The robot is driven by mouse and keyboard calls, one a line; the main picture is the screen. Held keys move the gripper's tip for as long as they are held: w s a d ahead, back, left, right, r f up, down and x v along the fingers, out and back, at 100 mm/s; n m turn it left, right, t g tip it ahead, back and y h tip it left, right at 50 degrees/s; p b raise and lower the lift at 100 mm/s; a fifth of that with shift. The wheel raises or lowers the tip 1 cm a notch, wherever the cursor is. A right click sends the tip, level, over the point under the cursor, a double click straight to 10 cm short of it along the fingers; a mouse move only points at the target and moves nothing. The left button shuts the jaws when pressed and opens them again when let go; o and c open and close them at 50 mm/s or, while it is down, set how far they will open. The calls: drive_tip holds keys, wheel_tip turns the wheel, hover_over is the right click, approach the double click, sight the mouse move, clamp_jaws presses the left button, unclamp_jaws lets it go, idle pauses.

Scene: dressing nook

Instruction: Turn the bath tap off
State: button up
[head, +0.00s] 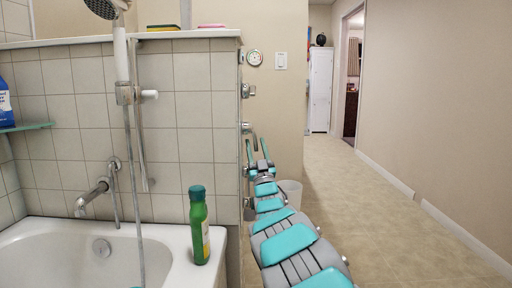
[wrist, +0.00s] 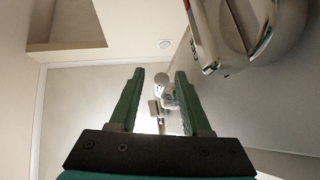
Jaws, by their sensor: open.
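The chrome bath tap (head: 92,198) sticks out of the tiled wall over the white bathtub (head: 180,236), with a round fitting (head: 114,164) above its spout. I cannot tell whether water runs from it. My gripper (head: 257,158) is to the right of the tiled wall's end, close to several chrome wall fittings (head: 247,128). In the wrist view my gripper (wrist: 160,98) is open, its two green fingers apart and holding nothing. A small pale fitting (wrist: 164,88) shows beyond and between the fingertips. A large shiny metal part (wrist: 235,35) fills the upper right there.
A green bottle (head: 199,226) stands on the tub's rim. A shower head (head: 101,8) and hose (head: 134,190) hang on the tiled wall. A white bin (head: 291,192) stands beside my arm. The beige floor (head: 375,215) to the right is clear, toward a white cabinet (head: 320,88).

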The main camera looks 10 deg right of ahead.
drive_tip(key=v, duration=0.8)
drive_tip(key=shift+w+d+r+p, duration=0.1)
drive_tip(key=shift+r+p, duration=0.05)
drive_tip(key=shift+p, duration=0.15)
drive_tip(key=s+d+f+m+g+h+p, duration=0.3)
drive_tip(key=d+g+h, duration=0.25)
drive_tip(key=g, duration=0.25)
drive_tip(key=s+f+m+g+p, duration=0.1)
drive_tip(key=s+f+g+p, duration=0.35)
drive_tip(key=s, duration=0.75)
drive_tip(key=s+a+f+g+y+p, duration=0.1)
drive_tip(key=s+g, duration=0.4)
drive_tip(key=s, duration=0.9)
drive_tip(key=s+a+f+n+g+y+p, duration=0.1)
drive_tip(key=s+a+f+g, duration=0.2)
drive_tip(key=s, duration=1.2)
drive_tip(key=s+a+f+n+g+y+p, duration=0.1)
drive_tip(key=s+g, duration=0.6)
drive_tip(key=s, duration=0.8)
drive_tip(key=shift+s+a+f+y, duration=0.15)
drive_tip(key=shift+a+f+y, duration=0.25)
drive_tip(key=shift+a, duration=0.45)
